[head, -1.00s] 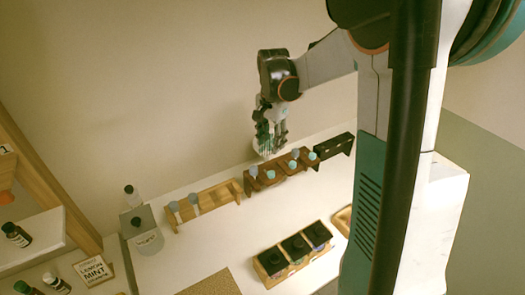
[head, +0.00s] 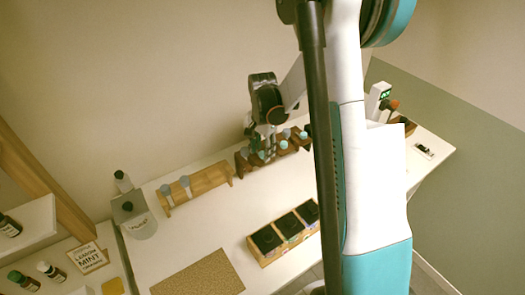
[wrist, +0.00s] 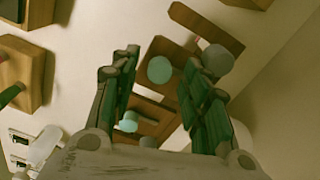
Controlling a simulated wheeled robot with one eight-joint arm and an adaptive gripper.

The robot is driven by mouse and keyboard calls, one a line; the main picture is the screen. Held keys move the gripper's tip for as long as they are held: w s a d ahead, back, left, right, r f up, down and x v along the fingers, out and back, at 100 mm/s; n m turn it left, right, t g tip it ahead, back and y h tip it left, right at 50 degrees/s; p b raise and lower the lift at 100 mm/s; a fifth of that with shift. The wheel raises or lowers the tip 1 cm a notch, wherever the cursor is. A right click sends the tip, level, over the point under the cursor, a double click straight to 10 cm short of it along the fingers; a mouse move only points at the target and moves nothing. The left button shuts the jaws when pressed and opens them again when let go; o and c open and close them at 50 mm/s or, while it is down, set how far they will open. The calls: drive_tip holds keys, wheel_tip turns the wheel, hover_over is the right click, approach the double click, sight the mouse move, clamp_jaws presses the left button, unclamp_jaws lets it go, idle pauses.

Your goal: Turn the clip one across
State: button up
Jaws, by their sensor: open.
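My gripper (head: 264,150) is open, over the left part of a dark brown wooden rack (head: 242,166) that holds several vials with pale blue tops. In the wrist view my gripper (wrist: 163,100) has its green ridged fingers wide apart. A round blue-topped vial (wrist: 159,69) shows between them, with another lower blue top (wrist: 127,122) near the left finger. A grey-topped vial (wrist: 217,60) is by the right finger. I see no grip on any vial. I cannot pick out a thing that is clearly the clip.
A box with three black-topped jars (head: 262,262) and a cork mat (head: 200,278) lie in front. A small black-and-white item (head: 424,151) lies far right. White table between racks and jars is clear.

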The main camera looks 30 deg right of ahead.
drive_tip(key=shift+f, duration=0.3)
clamp_jaws()
